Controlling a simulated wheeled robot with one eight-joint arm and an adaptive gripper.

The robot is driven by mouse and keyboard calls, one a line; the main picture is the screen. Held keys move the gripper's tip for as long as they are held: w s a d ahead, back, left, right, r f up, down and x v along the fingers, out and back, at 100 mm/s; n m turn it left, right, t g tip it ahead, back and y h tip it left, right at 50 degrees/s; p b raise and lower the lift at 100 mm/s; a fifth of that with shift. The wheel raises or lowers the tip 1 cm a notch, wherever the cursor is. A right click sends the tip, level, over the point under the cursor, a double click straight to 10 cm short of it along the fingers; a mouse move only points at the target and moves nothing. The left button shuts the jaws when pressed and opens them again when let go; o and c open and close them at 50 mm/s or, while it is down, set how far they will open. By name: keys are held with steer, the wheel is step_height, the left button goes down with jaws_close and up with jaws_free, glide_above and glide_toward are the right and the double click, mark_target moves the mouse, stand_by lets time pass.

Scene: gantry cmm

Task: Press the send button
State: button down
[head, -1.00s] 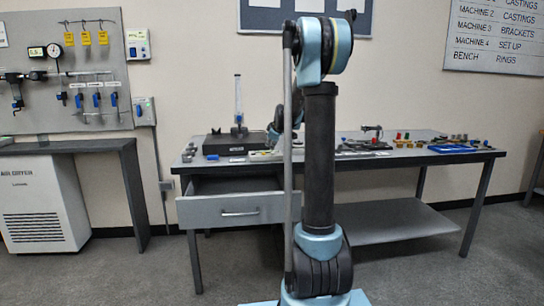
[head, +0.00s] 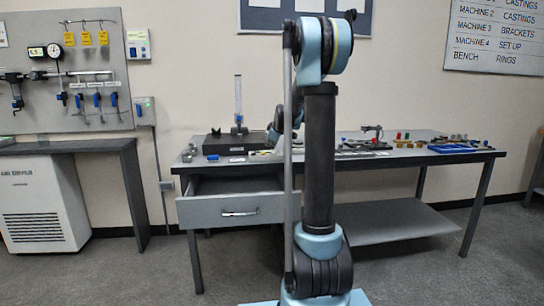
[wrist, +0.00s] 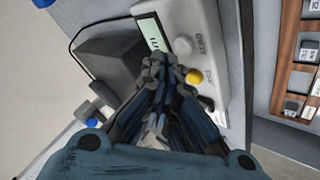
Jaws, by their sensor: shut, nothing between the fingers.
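In the wrist view a pale instrument box (wrist: 205,35) has a lit display (wrist: 152,32), a round grey knob (wrist: 183,46) and a small yellow button (wrist: 194,76). Lettering beside the knob and the button is too blurred to read surely. My gripper (wrist: 163,66) is shut and empty. Its fingertips are over the box's edge near the display, to the left of the yellow button and apart from it in the picture. Their height above the box is hard to judge. In the head view my own arm hides the gripper and the box.
A dark block (wrist: 112,58) with a cable lies left of the box. A wooden compartment tray (wrist: 287,75) is at the right. In the head view the workbench (head: 350,162) has a drawer (head: 235,211) pulled out, a black block with an upright stand (head: 238,105), and a blue tray (head: 450,149).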

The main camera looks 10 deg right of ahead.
mark_target(271, 154)
steer(key=shift+s+f, duration=0.1)
steer(key=shift+f, duration=0.7)
stand_by(1.0)
stand_by(0.4)
steer(key=shift+r, duration=0.9)
steer(key=shift+r, duration=2.5)
steer(key=s+f+m+g, duration=0.2)
steer(key=s+f+m, duration=0.1)
steer(key=s, duration=1.2)
steer(key=s+f+m+g, duration=0.1)
steer(key=s+f+m, duration=0.15)
steer(key=s, duration=1.25)
steer(key=s+f+m+g, duration=0.1)
steer(key=s+f+m, duration=0.1)
steer(key=s+f, duration=0.3)
steer(key=s+f+m+g+h, duration=0.1)
steer(key=s+f, duration=0.4)
steer(key=s, duration=0.7)
steer(key=s+f+m+g+h, duration=0.1)
steer(key=s+f+m, duration=0.1)
steer(key=s+f, duration=0.4)
steer(key=s, duration=0.3)
steer(key=shift+d+m+g, duration=0.35)
steer(key=shift+d+g, duration=0.05)
